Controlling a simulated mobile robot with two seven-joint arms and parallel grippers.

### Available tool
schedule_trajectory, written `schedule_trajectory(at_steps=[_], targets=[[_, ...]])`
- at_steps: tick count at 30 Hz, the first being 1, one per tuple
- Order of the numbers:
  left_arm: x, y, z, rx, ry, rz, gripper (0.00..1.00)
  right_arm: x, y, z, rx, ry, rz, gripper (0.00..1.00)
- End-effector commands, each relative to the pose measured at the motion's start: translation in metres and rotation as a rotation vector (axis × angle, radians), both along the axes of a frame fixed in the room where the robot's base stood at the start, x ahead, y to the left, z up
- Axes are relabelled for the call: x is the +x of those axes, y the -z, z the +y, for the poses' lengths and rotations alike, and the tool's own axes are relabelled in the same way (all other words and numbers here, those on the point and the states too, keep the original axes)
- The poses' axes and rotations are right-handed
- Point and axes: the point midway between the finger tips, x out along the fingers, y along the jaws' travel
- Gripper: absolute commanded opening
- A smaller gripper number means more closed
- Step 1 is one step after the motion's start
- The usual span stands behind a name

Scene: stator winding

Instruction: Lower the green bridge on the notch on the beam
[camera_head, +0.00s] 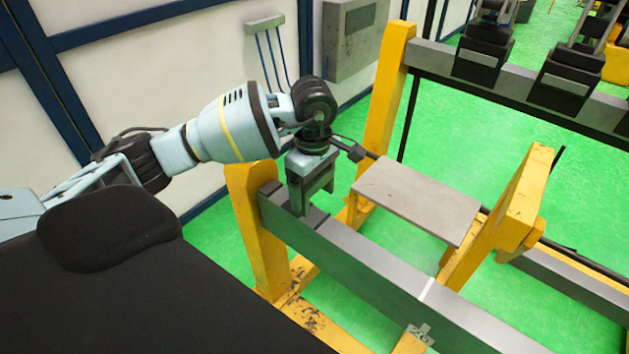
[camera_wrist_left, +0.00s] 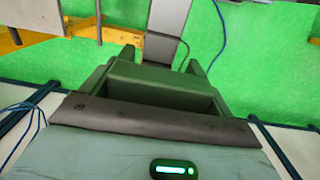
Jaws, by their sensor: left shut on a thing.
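My left gripper (camera_head: 313,195) points down over the near-left end of a long grey beam (camera_head: 365,268). In the left wrist view, a dark green block, the green bridge (camera_wrist_left: 160,85), lies between the two fingers of my shut gripper. In the head view the bridge is hard to tell from the dark green gripper parts. The fingertips are close to the beam's top; I cannot tell whether anything touches. A pale line (camera_head: 427,289) crosses the beam farther right; I cannot make out a clear notch. My right gripper is out of view.
A yellow post (camera_head: 258,235) stands beside the beam's left end. A grey plate (camera_head: 418,198) lies behind the beam, between yellow supports. A second rail with dark blocks (camera_head: 483,55) runs at the back. Green floor shows between the frames.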

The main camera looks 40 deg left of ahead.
Motion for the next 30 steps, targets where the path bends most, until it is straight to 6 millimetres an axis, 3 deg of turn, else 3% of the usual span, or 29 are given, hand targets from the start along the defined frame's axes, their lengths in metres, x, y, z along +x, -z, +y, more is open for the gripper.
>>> schedule_trajectory(at_steps=[14, 30], targets=[[-0.001, 0.043, 0.000, 0.000, 0.001, 0.004, 0.58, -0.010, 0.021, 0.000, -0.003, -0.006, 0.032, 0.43], [0.000, 0.044, -0.002, 0.000, 0.001, -0.002, 0.58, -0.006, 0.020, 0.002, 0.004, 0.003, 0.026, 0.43]])
